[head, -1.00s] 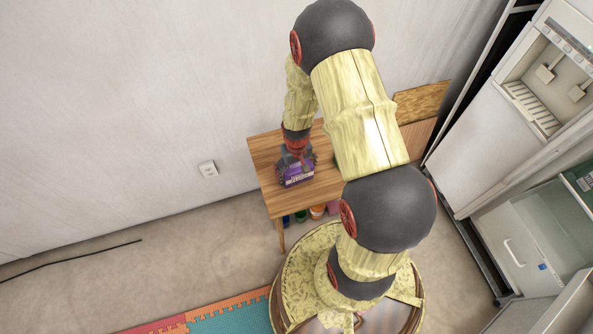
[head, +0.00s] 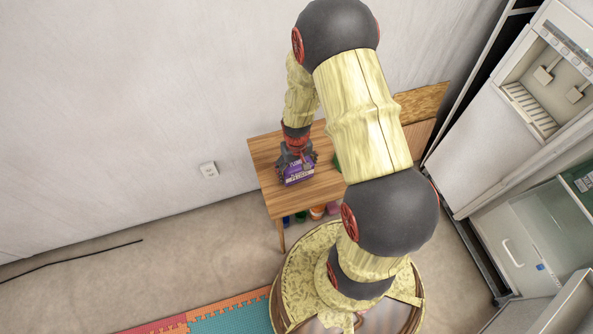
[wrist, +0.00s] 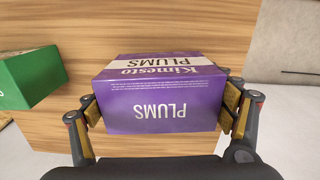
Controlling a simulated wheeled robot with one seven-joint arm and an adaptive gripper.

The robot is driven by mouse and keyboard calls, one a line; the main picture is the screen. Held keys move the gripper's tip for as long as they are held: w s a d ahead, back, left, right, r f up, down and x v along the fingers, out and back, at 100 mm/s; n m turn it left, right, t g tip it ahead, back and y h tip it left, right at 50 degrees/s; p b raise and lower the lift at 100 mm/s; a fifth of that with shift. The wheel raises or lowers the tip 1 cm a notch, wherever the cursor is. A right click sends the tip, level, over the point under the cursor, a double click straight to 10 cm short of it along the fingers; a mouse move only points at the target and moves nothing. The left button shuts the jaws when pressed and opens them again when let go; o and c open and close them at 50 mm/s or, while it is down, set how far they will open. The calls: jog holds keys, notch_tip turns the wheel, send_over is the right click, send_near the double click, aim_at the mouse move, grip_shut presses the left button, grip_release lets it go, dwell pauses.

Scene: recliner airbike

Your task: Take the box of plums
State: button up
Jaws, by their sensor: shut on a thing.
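The box of plums (wrist: 160,105) is purple with a white band and the words "Kimesto PLUMS". In the wrist view it sits between the two fingers of my gripper (wrist: 160,112), with a pad against each side. My gripper is shut on it. In the head view the purple box (head: 298,174) is at the wooden table (head: 270,153), under my gripper (head: 297,160), which partly covers it. I cannot tell whether the box rests on the table or is slightly above it.
A green box (wrist: 30,76) lies on the table left of the plums in the wrist view. Several colourful items (head: 317,212) are below the tabletop. A wall stands behind the table and an open fridge (head: 520,240) is at the right.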

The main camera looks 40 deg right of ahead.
jog(key=s+r+p, duration=0.4)
jog(key=s+r, duration=0.6)
jog(key=s, duration=0.4)
jog(key=shift+a+r+p, duration=0.2)
jog(key=shift+r+p, duration=0.1)
jog(key=shift+r, duration=0.05)
